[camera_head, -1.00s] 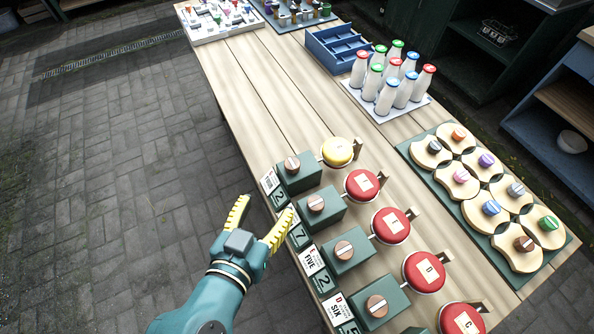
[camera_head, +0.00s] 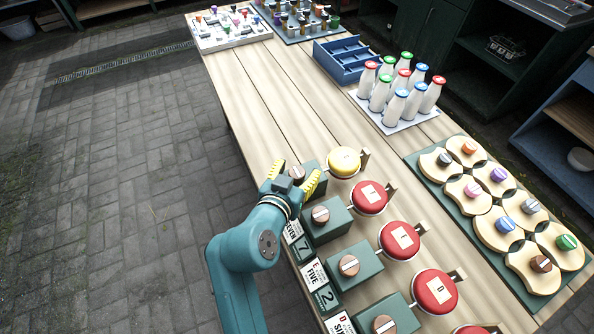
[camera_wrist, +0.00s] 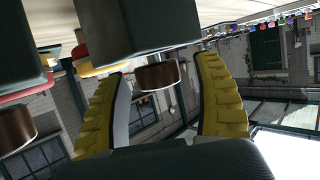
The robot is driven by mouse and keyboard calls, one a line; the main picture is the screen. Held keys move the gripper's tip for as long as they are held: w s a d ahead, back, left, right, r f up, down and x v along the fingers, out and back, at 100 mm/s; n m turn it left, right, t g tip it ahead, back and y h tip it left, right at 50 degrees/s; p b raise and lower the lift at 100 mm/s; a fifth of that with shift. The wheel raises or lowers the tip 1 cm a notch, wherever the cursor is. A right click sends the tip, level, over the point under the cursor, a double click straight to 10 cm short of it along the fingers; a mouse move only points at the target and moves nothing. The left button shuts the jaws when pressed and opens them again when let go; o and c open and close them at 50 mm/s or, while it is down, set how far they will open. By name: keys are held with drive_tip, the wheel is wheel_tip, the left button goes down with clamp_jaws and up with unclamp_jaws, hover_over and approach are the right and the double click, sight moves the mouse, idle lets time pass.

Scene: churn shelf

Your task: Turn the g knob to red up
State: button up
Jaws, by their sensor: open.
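The knob at the far end of the row (camera_head: 297,173) is brown with a pale stripe, on a dark green box (camera_head: 317,187) beside a yellow disc (camera_head: 344,161). I take it as the g knob; its letter is not legible. My gripper (camera_head: 294,174) is open with yellow ribbed fingers at this knob, one finger on each side. In the wrist view the brown knob (camera_wrist: 160,76) sits between the spread fingers under the dark box (camera_wrist: 135,25). Gaps show, and I see no grip on it.
Nearer boxes carry similar knobs (camera_head: 320,214), red lettered discs (camera_head: 370,197) and number cards (camera_head: 299,241). Bottles (camera_head: 397,105) stand on a white tray behind. A green board with wooden discs (camera_head: 497,178) is at the right.

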drive_tip(key=c, duration=1.2)
drive_tip(key=shift+s+r+p, duration=0.1)
drive_tip(key=shift+p, duration=0.4)
drive_tip(key=n+y+p, duration=0.1)
drive_tip(key=y+p, duration=0.1)
drive_tip(key=p, duration=0.1)
drive_tip(key=shift+r+n, duration=0.25)
drive_tip(key=shift+n, duration=0.15)
drive_tip(key=n+y+p, duration=0.1)
drive_tip(key=p, duration=0.2)
drive_tip(key=shift+t+y+p, duration=0.3)
drive_tip(key=shift+p, duration=0.05)
drive_tip(key=n+y+p, duration=0.2)
drive_tip(key=p, duration=0.1)
drive_tip(key=shift+f+n+y+p, duration=0.35)
drive_tip(key=shift+n+y+p, duration=0.3)
drive_tip(key=shift+p, duration=0.3)
drive_tip(key=shift+f, duration=0.1)
